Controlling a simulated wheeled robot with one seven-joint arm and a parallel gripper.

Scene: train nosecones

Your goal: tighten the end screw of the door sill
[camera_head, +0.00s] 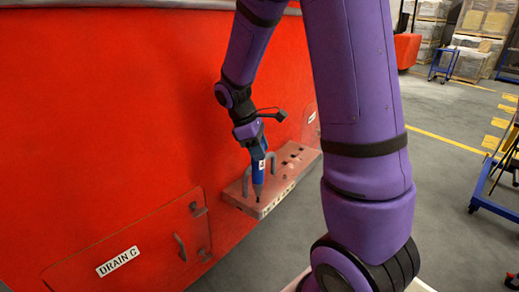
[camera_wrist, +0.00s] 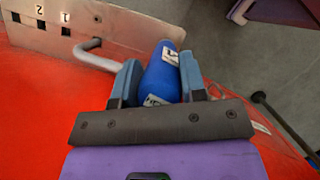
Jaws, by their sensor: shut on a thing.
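The door sill (camera_head: 235,190) is a pale metal ledge along the foot of the red wall, with a grey bar handle and dark square holes. In the wrist view the sill (camera_wrist: 120,22) shows the numbers 1 and 2 beside its holes. My gripper (camera_head: 258,150) is shut on a blue tool (camera_head: 258,172) with white labels, held nearly upright. The tool also shows between the blue fingers in the wrist view (camera_wrist: 163,72). Its dark tip points down at the sill's near left end. The end screw is not clearly visible, and I cannot tell whether the tip touches it.
The grey bar handle (camera_head: 246,182) stands close beside the tool. A blue cart (camera_head: 495,190) is at the right edge. Grey floor (camera_head: 450,190) is clear between.

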